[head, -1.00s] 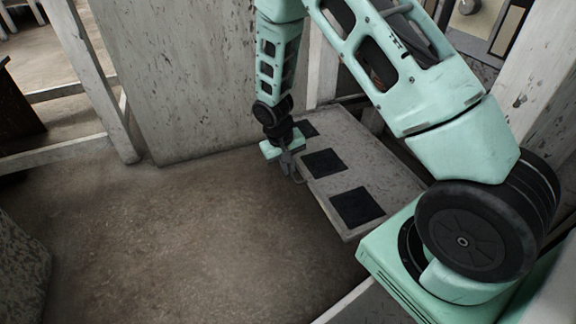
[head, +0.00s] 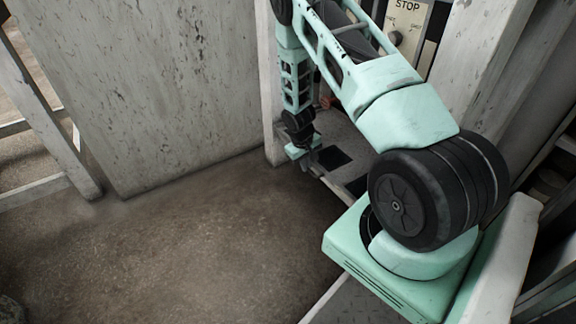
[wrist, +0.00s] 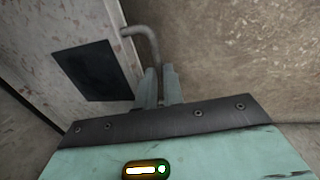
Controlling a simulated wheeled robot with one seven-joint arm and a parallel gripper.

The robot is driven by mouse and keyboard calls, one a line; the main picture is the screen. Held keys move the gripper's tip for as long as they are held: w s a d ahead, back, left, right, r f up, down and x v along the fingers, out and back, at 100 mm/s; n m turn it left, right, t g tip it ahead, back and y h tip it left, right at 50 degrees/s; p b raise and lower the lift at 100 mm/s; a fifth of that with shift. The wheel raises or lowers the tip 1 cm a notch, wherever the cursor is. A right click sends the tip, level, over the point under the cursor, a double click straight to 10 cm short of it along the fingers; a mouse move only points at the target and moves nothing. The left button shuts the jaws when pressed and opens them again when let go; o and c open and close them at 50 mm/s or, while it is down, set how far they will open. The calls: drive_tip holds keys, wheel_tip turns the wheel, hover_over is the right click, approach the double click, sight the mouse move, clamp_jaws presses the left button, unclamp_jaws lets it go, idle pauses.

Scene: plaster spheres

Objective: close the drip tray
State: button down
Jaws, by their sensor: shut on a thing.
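The drip tray is a pale, speckled flat slab (head: 344,171) with black square patches, low down at the middle right of the head view. My arm's base hides its near end. In the wrist view the tray (wrist: 118,35) fills the upper left, with one black square on it. A grey bent bar handle (wrist: 154,42) runs from the tray's edge to my fingers. My gripper (wrist: 160,72) is shut on this handle. In the head view my gripper (head: 309,167) is at the tray's front edge, and the handle is too small to make out.
A large pale panel (head: 150,90) stands behind the open brown floor (head: 190,235). A white post (head: 274,120) rises just left of the tray. A sign reading STOP with a knob (head: 405,25) is at the upper right. The floor in front is clear.

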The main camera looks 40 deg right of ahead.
drive_tip(key=shift+s+d, duration=0.2)
drive_tip(key=shift+d, duration=0.55)
drive_tip(key=shift+s+d, duration=0.15)
drive_tip(key=shift+d, duration=0.7)
drive_tip(key=c, duration=1.5)
unclamp_jaws()
wheel_tip(320, 180, up, 17)
drive_tip(key=p, duration=0.8)
hover_over(314, 164)
drive_tip(key=a, duration=0.4)
drive_tip(key=shift+w+d+r, duration=0.1)
drive_tip(key=shift+w, duration=0.2)
